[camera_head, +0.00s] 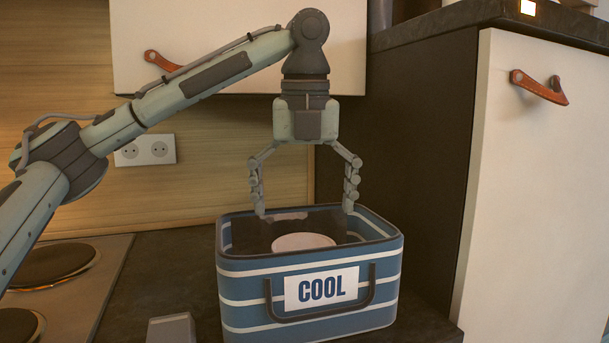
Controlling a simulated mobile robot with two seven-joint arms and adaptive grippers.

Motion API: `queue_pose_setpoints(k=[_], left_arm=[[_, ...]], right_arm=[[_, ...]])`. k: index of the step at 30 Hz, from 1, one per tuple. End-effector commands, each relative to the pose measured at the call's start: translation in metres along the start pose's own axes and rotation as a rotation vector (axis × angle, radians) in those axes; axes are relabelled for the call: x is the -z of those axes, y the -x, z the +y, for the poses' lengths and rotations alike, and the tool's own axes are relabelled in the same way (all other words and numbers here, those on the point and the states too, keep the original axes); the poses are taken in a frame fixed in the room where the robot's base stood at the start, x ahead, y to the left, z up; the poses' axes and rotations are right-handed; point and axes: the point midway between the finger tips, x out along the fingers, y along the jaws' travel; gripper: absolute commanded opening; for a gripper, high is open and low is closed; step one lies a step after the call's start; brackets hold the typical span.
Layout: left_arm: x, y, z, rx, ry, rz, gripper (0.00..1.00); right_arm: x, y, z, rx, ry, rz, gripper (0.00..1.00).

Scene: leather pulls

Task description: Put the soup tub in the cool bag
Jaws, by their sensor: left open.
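The cool bag (237,293) is a blue box with white stripes, an open top and a white label reading COOL. It stands upright on the dark counter. A pale round lid, which looks like the soup tub (303,242), shows inside the bag, below the rim; its lower part is hidden by the bag's front wall. My left gripper (306,212) points down over the bag's opening. Its fingers are spread wide, with the tips near the rim level, above and to either side of the tub. It looks empty. My right gripper is not in view.
A hob (85,283) with dark round plates lies at the left. A small grey block (171,328) sits at the front edge, left of the bag. A tall cabinet (540,190) with a leather pull (539,87) stands close at the right. A wall cupboard (225,30) hangs behind my arm.

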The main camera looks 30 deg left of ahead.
Motion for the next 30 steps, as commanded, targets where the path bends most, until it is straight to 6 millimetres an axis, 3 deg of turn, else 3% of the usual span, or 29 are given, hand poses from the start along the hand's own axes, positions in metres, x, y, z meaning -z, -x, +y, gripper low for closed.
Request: queue_pose_setpoints(k=[3, 10, 30], left_arm=[[-0.001, 0.025, 0.0, 0.002, 0.002, -0.005, 1.0], [0.0, 0.051, 0.0, 0.001, 0.0, -0.002, 1.0], [0.0, 0.056, 0.0, 0.0, -0.001, 0.0, 1.0]], right_arm=[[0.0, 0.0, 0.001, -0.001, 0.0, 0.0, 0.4], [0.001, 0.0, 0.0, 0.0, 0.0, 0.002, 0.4], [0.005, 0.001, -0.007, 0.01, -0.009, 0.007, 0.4]])
